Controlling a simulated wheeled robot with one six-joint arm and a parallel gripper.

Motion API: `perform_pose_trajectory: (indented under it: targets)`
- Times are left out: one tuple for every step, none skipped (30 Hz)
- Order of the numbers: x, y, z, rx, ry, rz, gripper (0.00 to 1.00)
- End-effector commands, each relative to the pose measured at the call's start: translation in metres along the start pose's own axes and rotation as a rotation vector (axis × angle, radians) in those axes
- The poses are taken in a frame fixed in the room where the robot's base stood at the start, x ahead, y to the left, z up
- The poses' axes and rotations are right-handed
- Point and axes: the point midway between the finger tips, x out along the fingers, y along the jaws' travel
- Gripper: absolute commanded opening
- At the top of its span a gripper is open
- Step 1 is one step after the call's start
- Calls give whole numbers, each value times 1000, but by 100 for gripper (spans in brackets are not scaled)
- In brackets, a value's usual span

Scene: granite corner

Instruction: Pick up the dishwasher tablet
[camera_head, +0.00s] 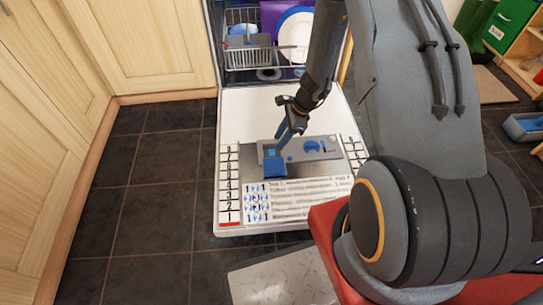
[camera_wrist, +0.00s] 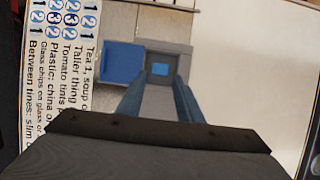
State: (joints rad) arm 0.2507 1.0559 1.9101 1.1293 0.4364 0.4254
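A small blue rectangle (camera_wrist: 160,69), which looks like the dishwasher tablet, lies in a grey square compartment (camera_wrist: 182,50) of the dispenser in the wrist view. In the head view a light blue patch (camera_head: 271,153) shows there, partly hard to make out. The compartment's blue lid (camera_wrist: 122,62) stands beside it; it also shows in the head view (camera_head: 275,170). My gripper (camera_wrist: 160,88) is open, with one blue finger on each side of the compartment's near part. Nothing is seen between the fingertips touching them. In the head view my gripper (camera_head: 282,138) points down at the dispenser.
The dispenser plate (camera_head: 328,147) is on the open dishwasher door (camera_head: 246,108), which carries printed text. A wire rack (camera_head: 250,56) with a white plate (camera_head: 296,32) is behind it. Wooden cabinets (camera_head: 150,40) stand at the left. Dark tile floor (camera_head: 150,160) there is clear.

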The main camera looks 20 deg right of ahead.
Motion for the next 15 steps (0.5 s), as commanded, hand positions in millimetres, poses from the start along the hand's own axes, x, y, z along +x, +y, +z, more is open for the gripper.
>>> perform_pose_trajectory:
  targets:
    - [8,0,0,0,0,2,33]
    - [11,0,0,0,0,2,33]
    - [14,0,0,0,0,2,33]
    - [16,0,0,-1,0,2,33]
    - [17,0,0,-2,0,2,33]
    - [19,0,0,-3,0,2,33]
    - [21,0,-1,-3,0,2,33]
    - [23,0,-1,-2,0,2,33]
    - [27,0,-2,-2,0,2,33]
    - [30,-1,-2,-1,0,2,33]
    - [34,-1,-3,-1,0,2,33]
    - [40,-1,-4,-2,0,2,33]
    - [44,-1,-5,-3,0,2,33]
    - [48,-2,-5,-3,0,2,33]
    - [54,-1,-5,-2,-1,3,33]
